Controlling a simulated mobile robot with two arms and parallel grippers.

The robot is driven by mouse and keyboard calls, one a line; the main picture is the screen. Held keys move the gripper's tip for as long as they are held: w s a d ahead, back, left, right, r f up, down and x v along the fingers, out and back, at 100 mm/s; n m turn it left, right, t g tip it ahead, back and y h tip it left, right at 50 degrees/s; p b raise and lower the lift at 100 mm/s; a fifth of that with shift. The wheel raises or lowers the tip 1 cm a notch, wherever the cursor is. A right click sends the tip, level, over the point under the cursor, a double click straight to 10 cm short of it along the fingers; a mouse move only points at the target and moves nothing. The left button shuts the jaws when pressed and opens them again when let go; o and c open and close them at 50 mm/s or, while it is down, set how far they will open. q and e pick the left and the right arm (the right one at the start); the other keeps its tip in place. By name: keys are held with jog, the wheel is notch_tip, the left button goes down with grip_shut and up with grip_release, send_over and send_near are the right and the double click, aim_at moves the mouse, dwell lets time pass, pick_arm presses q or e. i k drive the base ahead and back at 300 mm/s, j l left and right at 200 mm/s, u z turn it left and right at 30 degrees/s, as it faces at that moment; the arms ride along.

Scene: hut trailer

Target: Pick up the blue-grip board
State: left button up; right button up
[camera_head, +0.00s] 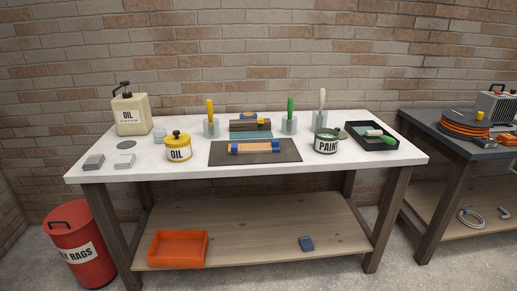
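The blue-grip board (254,147) is a light orange-brown strip with a blue grip at each end. It lies flat on a dark mat (224,154) in the middle of the white-topped workbench (110,174). Nothing covers it from this view. Neither of my grippers shows in the head view.
A yellow oil tin (178,152) and a green paint tin (325,146) flank the mat. Behind it are holders with a yellow-handled tool (210,109) and a green-handled tool (290,107). A black tray (385,142) sits right. The bench's front edge is mostly clear.

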aim_at(273, 146)
jog(key=i+u, duration=0.1)
jog(key=i, duration=0.95)
jog(key=i+l+u, duration=0.1)
jog(key=i, duration=0.95)
jog(key=l, duration=0.1)
